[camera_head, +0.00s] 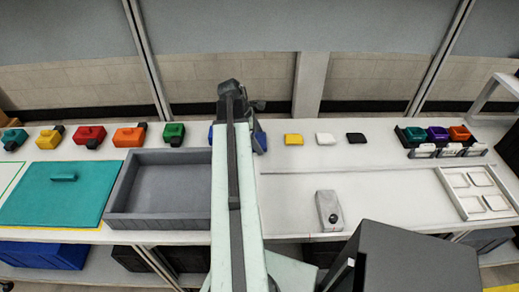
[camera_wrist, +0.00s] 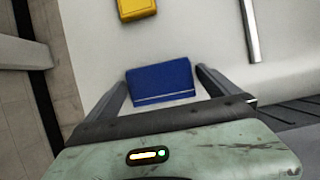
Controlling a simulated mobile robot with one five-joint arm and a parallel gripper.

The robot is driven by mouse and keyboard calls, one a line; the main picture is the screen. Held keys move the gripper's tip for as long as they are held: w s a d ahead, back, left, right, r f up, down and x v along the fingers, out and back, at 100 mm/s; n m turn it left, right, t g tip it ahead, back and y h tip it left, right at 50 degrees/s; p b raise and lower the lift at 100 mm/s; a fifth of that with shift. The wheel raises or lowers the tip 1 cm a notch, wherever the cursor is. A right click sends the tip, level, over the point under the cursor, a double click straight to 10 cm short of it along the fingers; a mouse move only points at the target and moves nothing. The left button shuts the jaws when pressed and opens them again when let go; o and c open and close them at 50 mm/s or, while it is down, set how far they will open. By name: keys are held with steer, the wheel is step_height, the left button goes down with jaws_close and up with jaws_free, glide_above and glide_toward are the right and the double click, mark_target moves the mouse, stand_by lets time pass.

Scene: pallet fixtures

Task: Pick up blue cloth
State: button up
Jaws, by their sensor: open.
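The blue cloth (camera_wrist: 160,82) is a flat, dark blue folded rectangle with a pale line along its lower edge. In the wrist view it lies on the white table between the two fingers of my gripper (camera_wrist: 162,77). The fingers stand open, one on each side, with a gap to the cloth; how high they are above it I cannot tell. In the head view my arm hides most of the cloth, and only blue edges (camera_head: 260,138) show beside it.
A yellow folded cloth (camera_head: 293,139) lies right of the blue one, then white (camera_head: 325,139) and black (camera_head: 356,138) ones. A grey tray (camera_head: 160,219) and teal board (camera_head: 40,204) lie left. A small grey device (camera_head: 329,210) stands at the front right.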

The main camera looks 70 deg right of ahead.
steer(key=shift+c, duration=0.3)
steer(key=c, duration=1)
steer(key=shift+r, duration=0.1)
